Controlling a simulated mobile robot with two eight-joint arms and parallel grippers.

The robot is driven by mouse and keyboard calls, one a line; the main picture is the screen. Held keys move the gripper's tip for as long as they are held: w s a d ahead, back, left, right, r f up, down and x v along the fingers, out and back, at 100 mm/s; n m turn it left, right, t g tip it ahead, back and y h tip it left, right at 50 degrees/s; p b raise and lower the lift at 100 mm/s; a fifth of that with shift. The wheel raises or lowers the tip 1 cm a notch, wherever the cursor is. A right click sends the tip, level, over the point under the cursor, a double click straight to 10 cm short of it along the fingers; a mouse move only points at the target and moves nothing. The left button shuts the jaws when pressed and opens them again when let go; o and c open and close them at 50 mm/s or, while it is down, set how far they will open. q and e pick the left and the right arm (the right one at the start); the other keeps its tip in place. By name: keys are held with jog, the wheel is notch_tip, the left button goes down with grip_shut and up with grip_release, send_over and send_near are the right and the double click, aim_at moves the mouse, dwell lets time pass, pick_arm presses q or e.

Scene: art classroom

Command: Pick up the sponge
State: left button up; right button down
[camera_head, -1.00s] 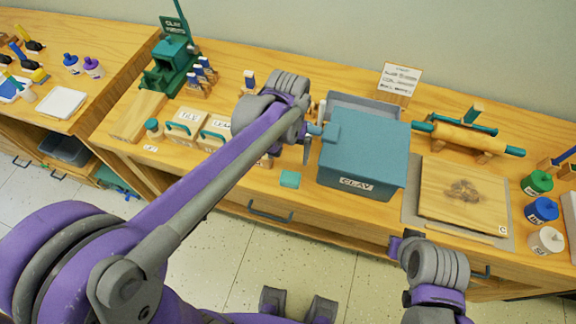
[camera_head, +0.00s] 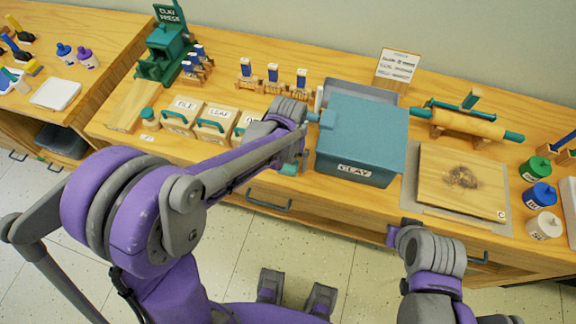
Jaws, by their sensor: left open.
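The sponge (camera_head: 289,169) is a small teal block on the front part of the wooden counter, just left of the teal CLAY box. My left gripper (camera_head: 298,158) is open and points down right over the sponge. Its wrist and fingers hide part of the sponge, so I cannot tell whether they touch it. My right arm comes in at the lower right, in front of the counter. Its jaws do not show clearly.
The CLAY box (camera_head: 362,140) stands close to the right of my left gripper. Lidded boxes with teal handles, such as the TILE box (camera_head: 182,116), stand to the left. A wooden board (camera_head: 461,182) and a rolling pin (camera_head: 466,124) are at the right.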

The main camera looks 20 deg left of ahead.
aim_at(288, 165)
pick_arm(q)
jog(key=c, duration=1.2)
notch_tip(288, 165, up, 10)
jog(key=shift+r+p, duration=0.1)
jog(key=shift+p, duration=0.35)
jog(key=shift+c, duration=0.2)
